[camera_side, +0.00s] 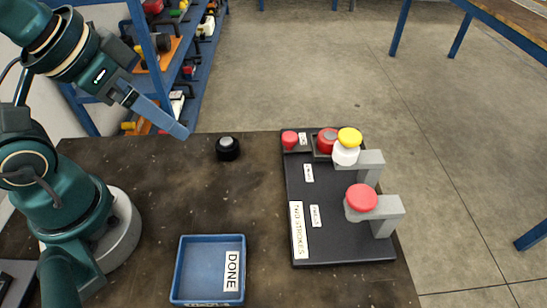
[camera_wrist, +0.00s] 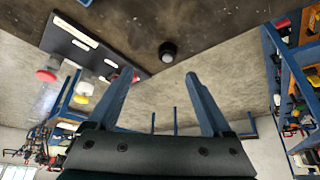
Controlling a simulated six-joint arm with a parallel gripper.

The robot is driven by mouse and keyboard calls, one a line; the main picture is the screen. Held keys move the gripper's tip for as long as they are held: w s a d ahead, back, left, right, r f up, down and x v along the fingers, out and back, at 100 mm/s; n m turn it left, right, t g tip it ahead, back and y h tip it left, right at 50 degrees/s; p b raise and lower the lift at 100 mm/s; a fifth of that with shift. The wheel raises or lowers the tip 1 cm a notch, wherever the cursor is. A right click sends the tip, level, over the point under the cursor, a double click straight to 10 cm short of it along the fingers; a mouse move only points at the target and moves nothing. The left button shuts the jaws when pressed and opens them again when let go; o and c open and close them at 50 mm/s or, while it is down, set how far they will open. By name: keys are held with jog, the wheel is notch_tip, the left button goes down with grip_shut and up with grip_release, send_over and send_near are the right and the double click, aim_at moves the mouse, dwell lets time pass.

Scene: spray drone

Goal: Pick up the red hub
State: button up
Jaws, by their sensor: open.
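Several red parts sit on a dark board (camera_side: 305,225) at the right of the table in the side view. A red round cap (camera_side: 361,197) tops a grey bracket near the front. A red disc (camera_side: 326,139) lies in a dark holder at the back, beside a small red knob (camera_side: 290,138). I cannot tell which of these is the red hub. In the wrist view, a red cap (camera_wrist: 47,75) and the board (camera_wrist: 85,42) show at upper left. My gripper (camera_side: 180,131) is open and empty, above the table's back left, well away from the board; its fingers (camera_wrist: 158,76) are spread.
A yellow cap on a white part (camera_side: 348,152) stands beside the red disc. A black round part (camera_side: 228,149) is on the table between gripper and board. A blue tray (camera_side: 182,270) labelled DONE is at the front. The table middle is clear.

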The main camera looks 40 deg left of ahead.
jog(key=shift+w, duration=0.1)
jog(key=w+r+m+t, duration=0.2)
jog(key=w+r+t, duration=0.4)
jog(key=w, duration=0.6)
jog(key=m+t+h, duration=0.2)
jog(key=m+h, duration=0.3)
jog(key=h, duration=0.1)
send_over(327, 136)
jog(key=s+a, duration=0.3)
jog(key=a, duration=0.2)
notch_tip(327, 136, down, 7)
jog(key=f+g, duration=0.1)
jog(key=f, duration=0.2)
jog(key=s+d+f+g, duration=0.1)
jog(key=f, duration=0.2)
jog(key=d+f+g+h, duration=0.1)
jog(key=f, duration=0.2)
jog(key=shift+s+d+f, duration=0.1)
jog(key=shift+s+f, duration=0.1)
jog(key=shift+f, duration=0.1)
jog(key=shift+w+f, duration=0.1)
jog(key=shift+f, duration=0.1)
jog(key=shift+x, duration=2.35)
jog(key=shift+r, duration=0.1)
grip_shut()
